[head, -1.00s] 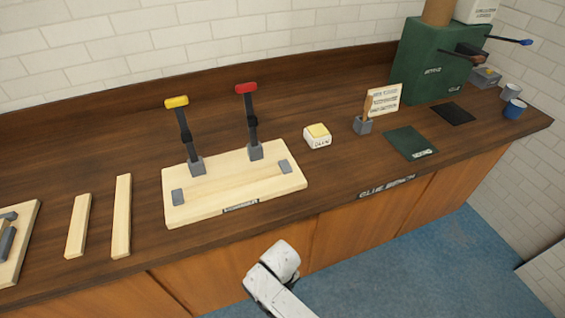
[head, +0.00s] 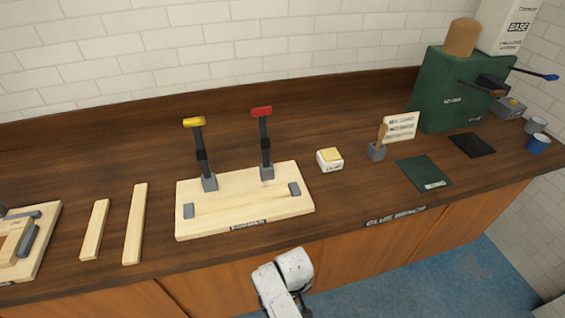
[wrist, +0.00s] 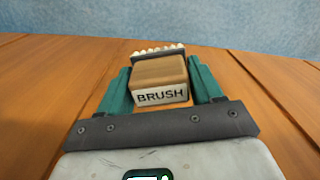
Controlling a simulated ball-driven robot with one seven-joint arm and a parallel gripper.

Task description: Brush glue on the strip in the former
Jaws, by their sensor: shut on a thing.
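The former (head: 245,222) is a pale wooden board on the bench with two upright toggle levers, one with a yellow handle (head: 194,122) and one with a red handle (head: 261,111). A pale strip (head: 240,203) lies on it between two grey end blocks. In the wrist view my gripper (wrist: 160,85) is shut on a wooden block labelled BRUSH (wrist: 160,80), with pale bristles at its far end. In the head view my white arm shows in front of the bench edge, below the former; the jaws and brush are not clear there. A small white tub with a yellow top (head: 330,160) stands right of the former.
Two loose strips (head: 95,229) (head: 134,224) and another board (head: 30,245) lie at the left. A stick in a grey holder (head: 376,150), a sign (head: 401,127), a green mat (head: 424,172), a green machine (head: 460,90) and cups (head: 538,143) stand right. Bench behind the former is clear.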

